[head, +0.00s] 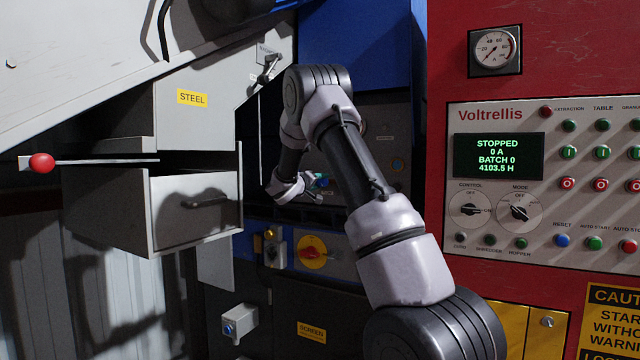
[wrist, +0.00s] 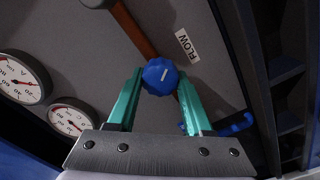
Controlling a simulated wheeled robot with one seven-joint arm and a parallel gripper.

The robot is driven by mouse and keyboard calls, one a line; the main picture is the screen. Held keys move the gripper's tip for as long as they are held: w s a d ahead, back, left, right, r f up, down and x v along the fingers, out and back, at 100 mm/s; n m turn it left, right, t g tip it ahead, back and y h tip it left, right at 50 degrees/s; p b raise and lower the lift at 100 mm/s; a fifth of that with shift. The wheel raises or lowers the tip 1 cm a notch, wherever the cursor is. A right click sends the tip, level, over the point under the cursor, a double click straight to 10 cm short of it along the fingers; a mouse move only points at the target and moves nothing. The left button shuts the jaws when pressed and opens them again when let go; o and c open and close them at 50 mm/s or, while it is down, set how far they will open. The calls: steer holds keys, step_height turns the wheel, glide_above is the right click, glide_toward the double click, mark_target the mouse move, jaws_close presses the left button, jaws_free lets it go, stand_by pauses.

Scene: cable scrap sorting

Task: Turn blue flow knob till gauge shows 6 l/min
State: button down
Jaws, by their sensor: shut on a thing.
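The blue flow knob (wrist: 160,75) has a short white pointer line and sits on a dark panel beside a white FLOW label (wrist: 187,45) in the wrist view. My gripper (wrist: 159,84) has teal fingers shut on the knob from both sides. In the head view my gripper (head: 318,182) is inside the dark recess, and the knob shows only as a small blue patch. Two white round gauges show at the left in the wrist view, a larger one (wrist: 20,78) and a smaller one (wrist: 72,117). Their units and exact readings are too small to tell.
A brown-red pipe (wrist: 134,30) passes behind the knob, and a blue hooked part (wrist: 235,125) is near the right finger. In the head view, a grey drawer (head: 195,208) stands left of the recess and the red control cabinet (head: 540,80) stands right.

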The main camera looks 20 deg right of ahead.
steer(key=shift+f, duration=0.15)
steer(key=shift+c, duration=1.5)
jaws_free()
steer(key=shift+s+a, duration=0.1)
steer(key=shift+a, duration=0.05)
steer(key=v, duration=1)
steer(key=shift+s+a, duration=0.2)
